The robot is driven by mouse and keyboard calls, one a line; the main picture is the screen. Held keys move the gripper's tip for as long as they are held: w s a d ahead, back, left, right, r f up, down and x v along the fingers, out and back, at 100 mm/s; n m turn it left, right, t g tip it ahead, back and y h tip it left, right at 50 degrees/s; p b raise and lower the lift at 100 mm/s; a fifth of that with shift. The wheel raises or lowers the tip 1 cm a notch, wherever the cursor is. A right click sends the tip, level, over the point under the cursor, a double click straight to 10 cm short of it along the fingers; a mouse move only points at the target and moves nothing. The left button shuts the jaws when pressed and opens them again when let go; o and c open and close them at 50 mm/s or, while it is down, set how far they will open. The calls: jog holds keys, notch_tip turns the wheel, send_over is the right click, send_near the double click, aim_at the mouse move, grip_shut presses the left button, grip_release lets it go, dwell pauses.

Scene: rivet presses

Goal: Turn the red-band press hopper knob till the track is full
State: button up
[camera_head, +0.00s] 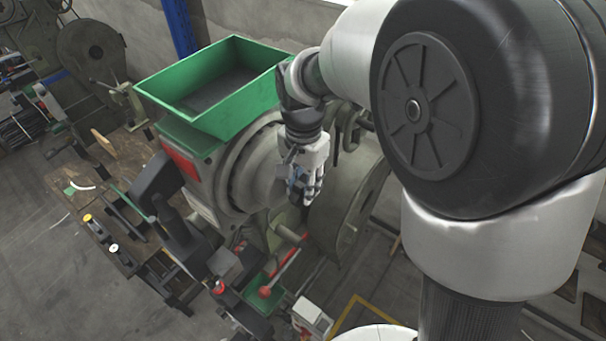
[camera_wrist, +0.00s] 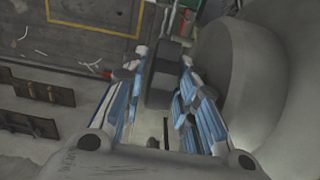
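The press has a green hopper (camera_head: 215,85) on top and a red band (camera_head: 181,161) on its side. A big grey round housing (camera_head: 262,170) sits below the hopper; a large rounded grey body also fills the right of the wrist view (camera_wrist: 255,70). My gripper (camera_head: 302,190) is beside the housing, its fingers pointing down. In the wrist view my gripper (camera_wrist: 162,70) has one finger on each side of a dark grey knob-like block (camera_wrist: 164,80). I cannot tell whether both fingers touch it. The track and its fill are not clearly visible.
A wooden bench (camera_head: 112,215) with small parts stands at left. A red ball-ended lever (camera_head: 265,291) and a small green tray (camera_head: 256,300) are low in front of the press. Another machine (camera_head: 90,50) stands at the back left. Yellow floor marking (camera_wrist: 100,14) shows below.

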grip_shut()
dwell(0.3)
jog(key=shift+b, duration=0.3)
